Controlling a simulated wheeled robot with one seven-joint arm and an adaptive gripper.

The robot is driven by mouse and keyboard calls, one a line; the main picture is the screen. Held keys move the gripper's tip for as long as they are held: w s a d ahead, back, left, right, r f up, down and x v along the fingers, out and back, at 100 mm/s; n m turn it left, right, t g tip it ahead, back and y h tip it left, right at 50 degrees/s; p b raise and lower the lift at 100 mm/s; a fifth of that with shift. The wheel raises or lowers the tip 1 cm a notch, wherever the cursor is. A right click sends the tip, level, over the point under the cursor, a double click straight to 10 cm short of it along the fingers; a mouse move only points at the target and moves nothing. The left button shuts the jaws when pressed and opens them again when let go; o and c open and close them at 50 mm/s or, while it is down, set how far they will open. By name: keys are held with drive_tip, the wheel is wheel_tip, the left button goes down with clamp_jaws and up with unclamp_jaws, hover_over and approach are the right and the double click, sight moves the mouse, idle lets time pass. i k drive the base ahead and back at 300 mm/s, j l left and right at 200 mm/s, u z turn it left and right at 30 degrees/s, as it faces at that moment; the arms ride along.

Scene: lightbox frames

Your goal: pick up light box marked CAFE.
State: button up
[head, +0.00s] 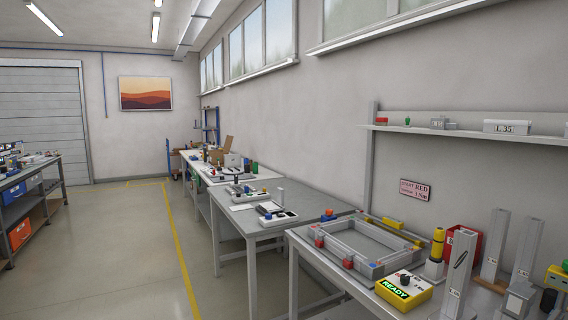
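I see no light box with a readable CAFE marking in the head view. A grey rectangular frame (368,247) lies flat on the nearest bench, with small red, blue and yellow pieces around its rim; I can read no name on it. My gripper is not in view.
The nearest bench also holds a yellow box (404,290) reading READY, a red bin (461,245) and upright grey profiles (460,270). A shelf (470,132) runs above. More benches (265,225) stand behind along the wall. The floor (120,250) at left is clear.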

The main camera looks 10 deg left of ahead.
sight(230, 161)
drive_tip(key=u, duration=0.7)
drive_tip(key=i+u, duration=0.4)
drive_tip(key=i, duration=5.85)
drive_tip(key=i+j, duration=0.1)
drive_tip(key=i, duration=2.45)
drive_tip(key=i+z, duration=0.15)
drive_tip(key=z, duration=0.3)
drive_tip(key=i+z, duration=0.2)
drive_tip(key=z, duration=0.25)
drive_tip(key=i+z, duration=0.2)
drive_tip(key=z, duration=0.25)
drive_tip(key=i, duration=0.35)
drive_tip(key=l+z, duration=0.05)
